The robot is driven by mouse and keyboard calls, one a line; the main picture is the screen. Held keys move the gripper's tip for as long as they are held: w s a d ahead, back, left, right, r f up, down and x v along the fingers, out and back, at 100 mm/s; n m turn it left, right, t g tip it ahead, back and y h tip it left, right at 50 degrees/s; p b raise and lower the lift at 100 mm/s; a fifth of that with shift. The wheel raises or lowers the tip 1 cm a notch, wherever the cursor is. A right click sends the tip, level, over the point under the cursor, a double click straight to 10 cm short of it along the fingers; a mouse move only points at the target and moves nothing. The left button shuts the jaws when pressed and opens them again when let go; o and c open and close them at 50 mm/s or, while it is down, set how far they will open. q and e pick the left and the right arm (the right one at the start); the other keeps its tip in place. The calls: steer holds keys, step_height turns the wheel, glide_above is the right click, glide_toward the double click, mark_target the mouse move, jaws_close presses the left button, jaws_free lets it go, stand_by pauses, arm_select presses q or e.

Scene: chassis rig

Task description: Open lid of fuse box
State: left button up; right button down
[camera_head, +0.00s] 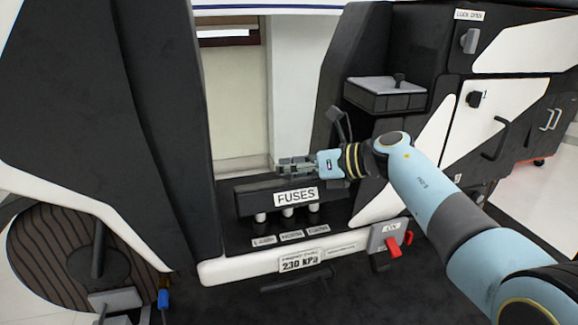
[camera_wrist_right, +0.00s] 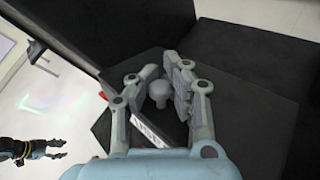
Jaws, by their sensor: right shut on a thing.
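The fuse box (camera_head: 250,203) is a dark box with a white FUSES label (camera_head: 296,196), low in the middle of the head view. Its lid looks closed. My right gripper (camera_head: 288,167) is at the top of the box. The head view hides the knob behind the fingers. My left gripper is not in view.
White pegs (camera_head: 287,213) stand under the box above small labels. A panel with a red lever (camera_head: 393,247) is at lower right. A dark post (camera_head: 338,120) rises behind my right wrist. A grey-topped box (camera_head: 385,92) stands farther back. A dark panel (camera_head: 165,100) borders the left.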

steer(key=shift+w+d+r, duration=0.1)
steer(key=shift+w+r, duration=0.5)
steer(key=shift+r, duration=0.05)
steer(key=shift+w+r, duration=0.1)
steer(key=c, duration=1.6)
jaws_free()
steer(key=shift+d, duration=0.2)
steer(key=o, duration=0.4)
steer(key=shift+s, duration=0.25)
steer(key=shift+a, duration=0.1)
steer(key=shift+f, duration=0.2)
steer(key=v, duration=1.2)
steer(key=shift+s, duration=0.1)
steer(key=shift+c, duration=0.6)
